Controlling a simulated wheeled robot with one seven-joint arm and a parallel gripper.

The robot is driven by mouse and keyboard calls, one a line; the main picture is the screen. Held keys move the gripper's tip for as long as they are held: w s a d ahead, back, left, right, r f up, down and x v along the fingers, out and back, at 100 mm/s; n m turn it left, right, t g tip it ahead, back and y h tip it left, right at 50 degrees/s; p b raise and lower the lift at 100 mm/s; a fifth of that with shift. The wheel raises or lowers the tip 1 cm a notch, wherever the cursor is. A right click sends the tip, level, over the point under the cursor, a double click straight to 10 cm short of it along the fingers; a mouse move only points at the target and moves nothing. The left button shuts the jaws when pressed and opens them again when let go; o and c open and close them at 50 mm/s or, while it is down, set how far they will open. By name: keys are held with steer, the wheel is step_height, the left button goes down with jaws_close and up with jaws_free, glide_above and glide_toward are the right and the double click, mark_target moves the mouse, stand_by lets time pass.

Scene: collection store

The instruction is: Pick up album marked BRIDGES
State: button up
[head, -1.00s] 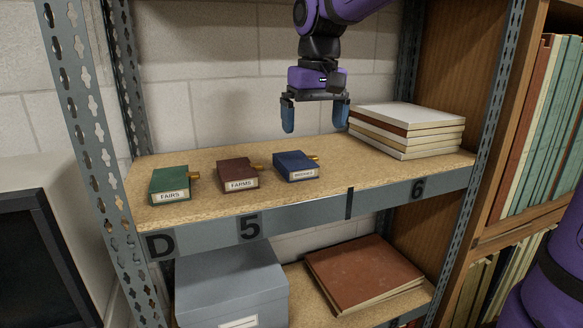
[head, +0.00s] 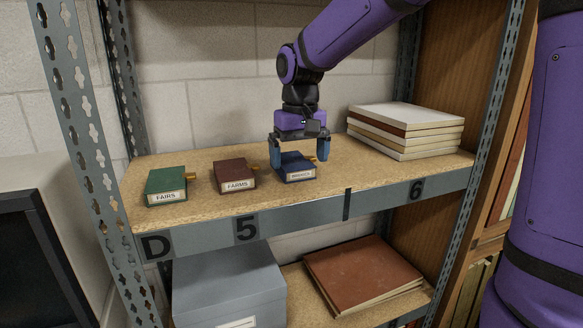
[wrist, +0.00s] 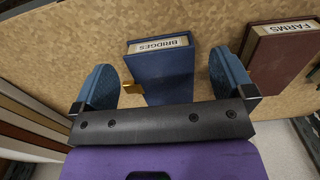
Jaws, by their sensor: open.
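The blue album (head: 297,169) lies on the upper shelf, right of the other two small albums. In the wrist view its white label reads BRIDGES, and the album (wrist: 163,72) sits between my fingers with a brass clasp on one side. My gripper (head: 299,156) points down over the album and is open. In the wrist view the fingers of my gripper (wrist: 165,85) stand one on each side, with a gap to the album on both sides. The near part of the album is hidden by my gripper in that view.
A maroon FARMS album (head: 234,175) and a green FAIRS album (head: 166,187) lie to the left on the shelf (head: 225,208). A stack of pale books (head: 405,130) lies to the right. Below are a grey box (head: 228,285) and a brown album (head: 362,275).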

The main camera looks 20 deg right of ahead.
mark_target(299, 168)
steer(key=shift+f, duration=1.55)
steer(key=c, duration=1)
steer(key=shift+o, duration=0.2)
steer(key=shift+r, duration=0.15)
